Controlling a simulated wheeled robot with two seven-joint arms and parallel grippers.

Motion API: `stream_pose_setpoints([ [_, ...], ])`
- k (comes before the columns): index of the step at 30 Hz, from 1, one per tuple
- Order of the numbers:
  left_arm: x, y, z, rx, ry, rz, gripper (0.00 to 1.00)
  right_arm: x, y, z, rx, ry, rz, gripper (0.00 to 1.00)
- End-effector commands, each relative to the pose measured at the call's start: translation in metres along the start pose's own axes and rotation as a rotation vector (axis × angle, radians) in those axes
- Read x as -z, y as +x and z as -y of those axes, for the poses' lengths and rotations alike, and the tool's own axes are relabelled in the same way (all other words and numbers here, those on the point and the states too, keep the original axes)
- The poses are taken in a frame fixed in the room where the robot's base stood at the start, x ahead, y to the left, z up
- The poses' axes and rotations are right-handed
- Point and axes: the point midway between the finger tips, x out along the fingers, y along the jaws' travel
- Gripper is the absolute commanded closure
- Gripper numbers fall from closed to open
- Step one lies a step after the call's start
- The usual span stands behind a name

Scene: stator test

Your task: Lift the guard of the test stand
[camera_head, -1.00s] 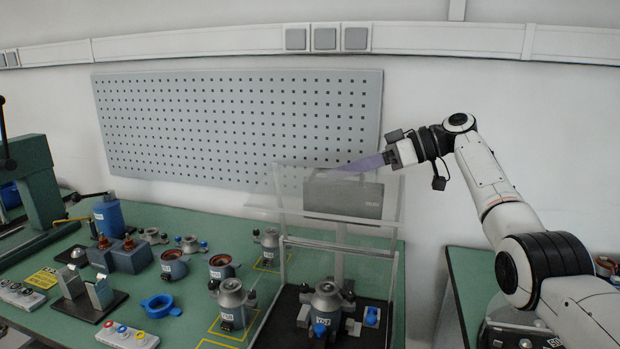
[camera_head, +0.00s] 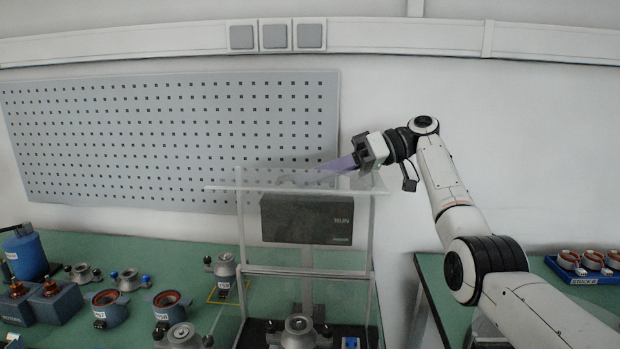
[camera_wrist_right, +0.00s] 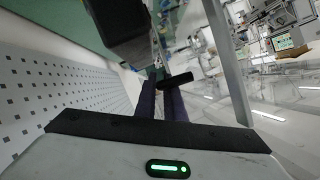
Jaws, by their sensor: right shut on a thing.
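The test stand's guard (camera_head: 225,188) is a clear panel in a pale frame. In the head view it is raised and nearly edge-on, level with the top of the stand's upright frame (camera_head: 241,230). My right gripper (camera_head: 322,168), with purple fingers, reaches in from the right at the guard. In the right wrist view its fingers (camera_wrist_right: 162,98) are shut on a dark bar-like handle (camera_wrist_right: 176,79). The exact grip is partly hidden. A stator part (camera_head: 299,330) sits on the stand's dark base below. My left gripper is not in view.
A dark display box (camera_head: 307,219) marked RUN stands behind the guard, close below my right fingers. A pegboard (camera_head: 170,135) is on the wall behind. Several motor parts lie on the green bench (camera_head: 195,262) to the left. A blue tray (camera_head: 590,275) sits on the right bench.

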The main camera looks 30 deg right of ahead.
Motion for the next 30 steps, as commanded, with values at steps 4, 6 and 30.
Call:
stream_pose_setpoints([
  [4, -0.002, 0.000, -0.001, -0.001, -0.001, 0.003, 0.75, -0.005, 0.002, -0.002, 0.001, 0.008, 0.009, 0.86],
  [6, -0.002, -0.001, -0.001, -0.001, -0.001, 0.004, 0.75, -0.005, 0.002, -0.002, 0.001, 0.007, 0.009, 0.83],
  [30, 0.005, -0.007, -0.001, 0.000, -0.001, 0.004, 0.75, 0.000, -0.089, 0.000, 0.001, 0.008, 0.005, 0.83],
])
